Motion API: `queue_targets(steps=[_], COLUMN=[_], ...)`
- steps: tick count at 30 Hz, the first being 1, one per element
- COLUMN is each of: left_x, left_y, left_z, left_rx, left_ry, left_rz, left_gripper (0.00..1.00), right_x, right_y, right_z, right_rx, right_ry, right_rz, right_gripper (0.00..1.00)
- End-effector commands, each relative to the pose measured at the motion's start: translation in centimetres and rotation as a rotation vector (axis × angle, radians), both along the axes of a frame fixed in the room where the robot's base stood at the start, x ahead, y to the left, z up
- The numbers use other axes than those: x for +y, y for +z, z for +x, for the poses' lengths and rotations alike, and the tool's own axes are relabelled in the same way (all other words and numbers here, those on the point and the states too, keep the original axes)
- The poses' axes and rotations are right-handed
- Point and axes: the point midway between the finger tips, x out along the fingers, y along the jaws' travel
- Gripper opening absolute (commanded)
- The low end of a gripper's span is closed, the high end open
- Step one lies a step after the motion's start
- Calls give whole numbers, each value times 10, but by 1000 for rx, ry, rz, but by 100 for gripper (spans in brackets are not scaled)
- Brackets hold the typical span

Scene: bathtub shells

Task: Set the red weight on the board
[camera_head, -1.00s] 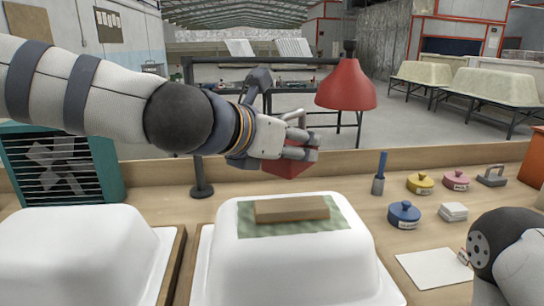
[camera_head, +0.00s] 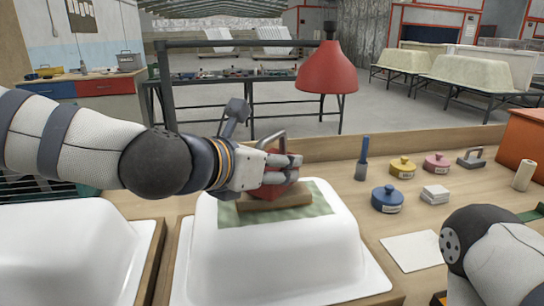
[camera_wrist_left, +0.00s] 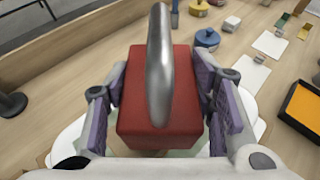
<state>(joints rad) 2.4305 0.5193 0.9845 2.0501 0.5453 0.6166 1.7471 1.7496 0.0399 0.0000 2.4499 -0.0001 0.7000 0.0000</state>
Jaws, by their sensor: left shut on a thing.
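My left gripper (camera_head: 284,170) is shut on the red weight (camera_head: 268,190). In the left wrist view the red weight (camera_wrist_left: 140,108) is a red block with a grey metal handle (camera_wrist_left: 160,60), held between the two finger pads. In the head view it is right over the brown board (camera_head: 292,200), its lower edge close to the board's top. I cannot tell whether they touch. The board lies on a green patterned patch (camera_head: 229,216) on an upturned white tub shell (camera_head: 280,260). My right gripper is out of view; part of my right arm shows at lower right.
A red lamp (camera_head: 326,72) hangs behind the shell. To the right on the bench are a blue tin (camera_head: 387,200), a yellow tin (camera_head: 403,167), a pink tin (camera_head: 436,162), white blocks (camera_head: 434,194) and a white sheet (camera_head: 413,250). Another white shell (camera_head: 60,255) is at left.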

Motion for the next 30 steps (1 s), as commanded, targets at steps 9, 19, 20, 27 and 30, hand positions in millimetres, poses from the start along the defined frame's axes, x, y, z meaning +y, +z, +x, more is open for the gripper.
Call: queue_targets(steps=[9, 19, 20, 27, 30], left_x=[0, -1, -1, -1, 0], left_y=[10, 5, 5, 3, 1], left_z=[0, 0, 0, 0, 0], left_rx=[-19, -17, -16, -16, -12], left_ry=[0, 0, 0, 0, 0], left_rz=[-4, -4, -4, -4, -3], left_gripper=[0, 0, 0, 68, 73], right_x=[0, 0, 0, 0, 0], right_y=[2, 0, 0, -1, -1], right_z=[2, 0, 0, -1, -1], right_rx=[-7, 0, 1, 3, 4], right_ry=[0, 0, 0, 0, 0], right_rz=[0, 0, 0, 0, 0], right_gripper=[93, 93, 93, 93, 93])
